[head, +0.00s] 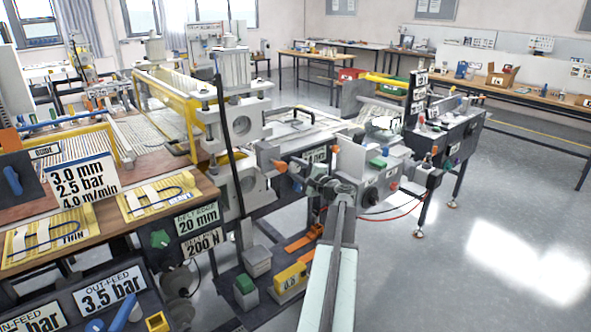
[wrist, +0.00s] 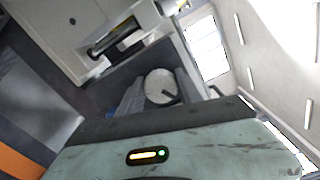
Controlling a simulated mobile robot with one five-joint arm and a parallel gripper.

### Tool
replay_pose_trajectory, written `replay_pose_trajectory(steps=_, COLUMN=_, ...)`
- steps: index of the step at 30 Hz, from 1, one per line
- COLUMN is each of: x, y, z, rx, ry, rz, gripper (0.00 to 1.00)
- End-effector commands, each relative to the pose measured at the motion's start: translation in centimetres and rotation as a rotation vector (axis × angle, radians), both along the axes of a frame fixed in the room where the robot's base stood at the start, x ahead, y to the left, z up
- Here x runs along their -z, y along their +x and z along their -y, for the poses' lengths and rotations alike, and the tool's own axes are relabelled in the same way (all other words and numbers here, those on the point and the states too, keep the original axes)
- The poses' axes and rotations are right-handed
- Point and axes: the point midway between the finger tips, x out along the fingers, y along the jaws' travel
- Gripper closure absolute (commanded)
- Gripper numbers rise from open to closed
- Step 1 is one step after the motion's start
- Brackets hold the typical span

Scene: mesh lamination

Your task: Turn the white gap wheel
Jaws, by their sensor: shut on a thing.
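The white gap wheel (wrist: 158,84) shows in the wrist view as a round white disc with a small dark piece at its lower right. My gripper (wrist: 160,92) has its grey fingers on either side of the wheel and is shut on it. In the head view my arm reaches forward from the bottom, and my gripper (head: 338,186) is at the grey machine block in the middle. The wheel cannot be made out there; my arm end seems to hide it.
A grey machine block (head: 372,170) with a dark knob stands just beyond my gripper. Red and black cables (head: 395,212) hang at its right. An orange-tipped part (head: 280,166) sticks out at its left. A laminating bench with signs fills the left. Open grey floor (head: 490,240) lies right.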

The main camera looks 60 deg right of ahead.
Motion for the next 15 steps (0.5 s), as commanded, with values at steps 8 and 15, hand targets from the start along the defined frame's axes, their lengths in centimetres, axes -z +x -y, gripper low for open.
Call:
replay_pose_trajectory(steps=8, x=0.14, y=0.03, z=-0.10, rx=-0.001, ry=-0.139, rz=-0.048, gripper=0.99)
replay_pose_trajectory(steps=15, x=0.18, y=0.04, z=-0.11, rx=-0.001, ry=-0.193, rz=-0.066, gripper=0.99)
